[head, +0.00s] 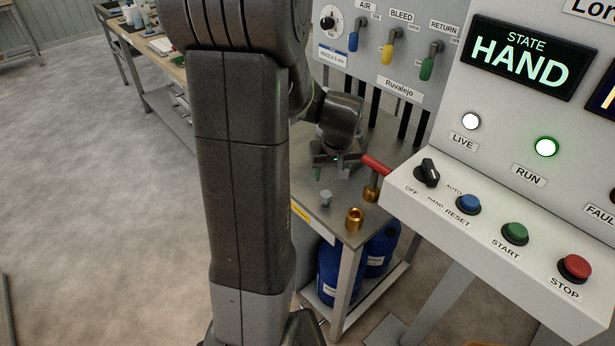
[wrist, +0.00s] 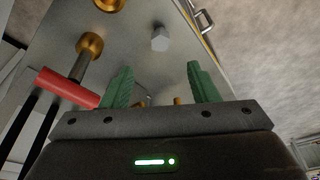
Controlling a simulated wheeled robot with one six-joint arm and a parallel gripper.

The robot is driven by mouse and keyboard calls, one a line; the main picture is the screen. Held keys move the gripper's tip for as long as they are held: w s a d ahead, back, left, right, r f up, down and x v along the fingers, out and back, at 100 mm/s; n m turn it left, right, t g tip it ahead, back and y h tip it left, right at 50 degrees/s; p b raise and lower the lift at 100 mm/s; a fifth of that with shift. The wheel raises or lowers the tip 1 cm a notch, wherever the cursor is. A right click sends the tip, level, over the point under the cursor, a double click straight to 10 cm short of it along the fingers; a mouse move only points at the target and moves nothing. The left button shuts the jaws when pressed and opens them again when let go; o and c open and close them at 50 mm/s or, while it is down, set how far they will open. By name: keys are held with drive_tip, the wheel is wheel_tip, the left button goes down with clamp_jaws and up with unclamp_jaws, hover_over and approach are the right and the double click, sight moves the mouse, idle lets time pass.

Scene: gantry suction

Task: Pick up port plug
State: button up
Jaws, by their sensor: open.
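A small grey hexagonal piece, which looks like the port plug (head: 325,199), stands on the metal bench top (head: 308,208) near its front edge. In the wrist view the plug (wrist: 160,39) lies beyond the fingertips, roughly centred between them. My gripper (head: 331,174) is open and empty, behind the plug in the head view. In the wrist view my gripper (wrist: 160,72) shows two green ribbed fingers spread apart, with nothing between their tips. The plug is apart from both fingers.
A brass fitting (head: 355,219) stands right of the plug. A brass valve with a red handle (head: 375,165) is close to my gripper's right side. The control panel (head: 480,215) overhangs the bench at right. Blue containers (head: 340,272) sit on the shelf below.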

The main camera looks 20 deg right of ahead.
sight(326, 195)
drive_tip(key=x, duration=0.8)
drive_tip(key=shift+w+d+f, duration=0.1)
drive_tip(key=shift+d+f, duration=0.05)
drive_tip(key=shift+p+x, duration=0.7)
drive_tip(key=shift+x, duration=2.05)
drive_tip(key=shift+c, duration=0.2)
drive_tip(key=c, duration=1)
